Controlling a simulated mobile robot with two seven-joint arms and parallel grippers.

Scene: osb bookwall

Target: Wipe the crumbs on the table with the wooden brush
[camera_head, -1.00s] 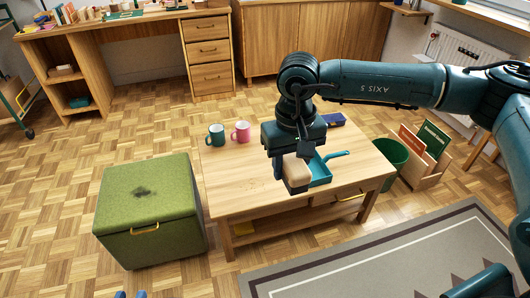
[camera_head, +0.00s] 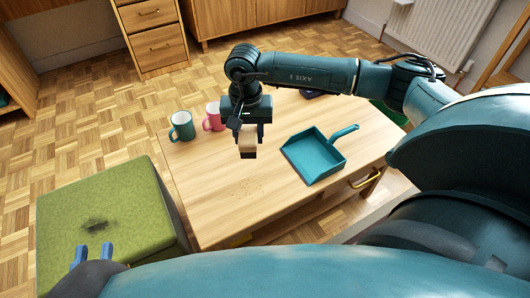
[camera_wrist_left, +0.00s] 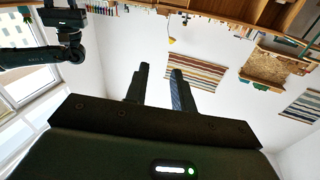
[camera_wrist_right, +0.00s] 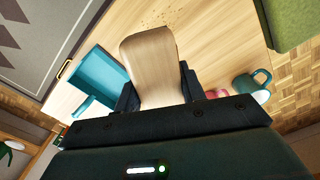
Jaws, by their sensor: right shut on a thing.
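My right gripper (camera_head: 247,122) is shut on the wooden brush (camera_head: 247,140), holding it above the table (camera_head: 200,205) by its pale wooden body, dark bristles below. In the right wrist view the brush (camera_wrist_right: 153,62) fills the space between the fingers (camera_wrist_right: 158,98). Fine brown crumbs (camera_head: 249,189) lie on the tabletop, nearer the front than the brush; they also show at the top of the right wrist view (camera_wrist_right: 168,16). My left gripper (camera_head: 94,256) is open and empty at the lower left, over the green box; its fingers stand apart in the left wrist view (camera_wrist_left: 158,85).
A teal dustpan (camera_head: 314,156) lies on the table to the right of the brush. A green mug (camera_head: 182,126) and a pink mug (camera_head: 213,117) stand at the back left. A dark blue object (camera_head: 312,93) lies at the back.

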